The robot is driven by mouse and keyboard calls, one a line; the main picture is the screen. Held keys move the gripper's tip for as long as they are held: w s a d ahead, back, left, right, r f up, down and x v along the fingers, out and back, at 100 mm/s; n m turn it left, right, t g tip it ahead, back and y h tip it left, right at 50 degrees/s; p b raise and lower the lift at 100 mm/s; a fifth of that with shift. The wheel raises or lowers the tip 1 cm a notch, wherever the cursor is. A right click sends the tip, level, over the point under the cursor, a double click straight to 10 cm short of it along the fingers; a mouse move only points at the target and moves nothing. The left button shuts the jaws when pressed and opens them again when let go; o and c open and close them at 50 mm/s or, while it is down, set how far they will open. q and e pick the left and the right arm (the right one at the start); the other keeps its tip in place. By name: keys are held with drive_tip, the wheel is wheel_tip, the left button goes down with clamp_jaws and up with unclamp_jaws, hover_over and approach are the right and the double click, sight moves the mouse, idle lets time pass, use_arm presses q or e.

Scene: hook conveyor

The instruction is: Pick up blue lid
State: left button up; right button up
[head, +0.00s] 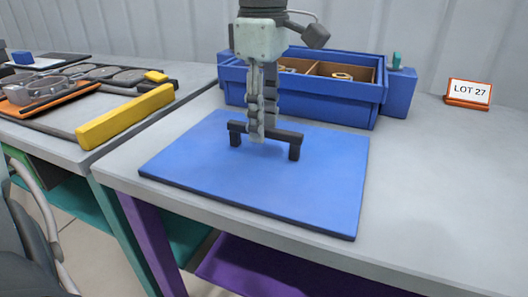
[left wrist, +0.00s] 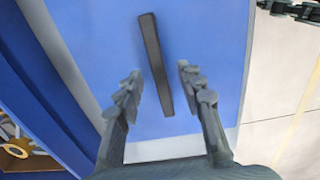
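The blue lid (head: 215,180) is a flat rectangular panel lying on the grey table, and its near edge reaches close to the table's front edge. A dark bar handle (head: 277,135) on two short posts stands on its upper face. My left gripper (head: 257,137) points straight down at the handle's middle. In the left wrist view, the handle (left wrist: 155,62) runs between the two open fingers of the left gripper (left wrist: 157,75), with a gap on each side. The lid (left wrist: 205,30) fills much of that view. My right gripper is not in view.
A blue bin (head: 330,97) with divided compartments holding small parts stands behind the lid. A "LOT 27" sign (head: 468,93) stands at the back right. The table's right side (head: 440,170) is clear. A yellow bar (head: 125,117) lies on the left-hand table.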

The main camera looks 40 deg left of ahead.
use_arm(q)
drive_tip(key=shift+f, duration=0.3)
clamp_jaws()
drive_tip(key=shift+r, duration=0.1)
